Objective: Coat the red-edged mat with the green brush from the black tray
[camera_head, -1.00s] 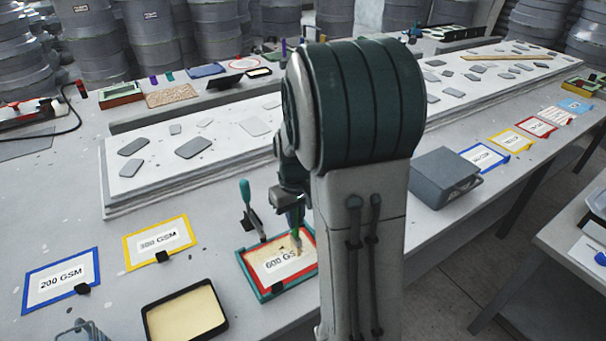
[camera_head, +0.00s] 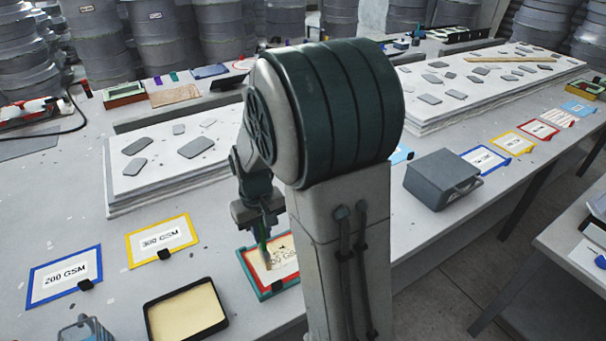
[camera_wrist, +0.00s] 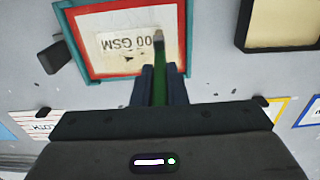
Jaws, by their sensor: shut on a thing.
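The red-edged mat (camera_head: 285,247) lies in a teal frame on the table, its "600 GSM" label partly covered by resin-coloured patches. It also shows in the wrist view (camera_wrist: 112,67). My gripper (camera_head: 264,218) is over the mat's left part, shut on the green brush (camera_wrist: 160,88), which points down at the mat. The bristle tip (camera_head: 267,262) is at the mat's surface; whether it touches I cannot tell. The black tray (camera_head: 186,309) with pale yellow resin sits in front of the mat, to the left, and its corner shows in the wrist view (camera_wrist: 243,30).
A yellow-edged 300 GSM mat (camera_head: 129,244) and a blue-edged 200 GSM mat (camera_head: 33,283) lie to the left, each with a black clip. A white mould slab (camera_head: 120,200) lies behind. A grey box (camera_head: 440,178) stands to the right. My arm hides the mat's right side.

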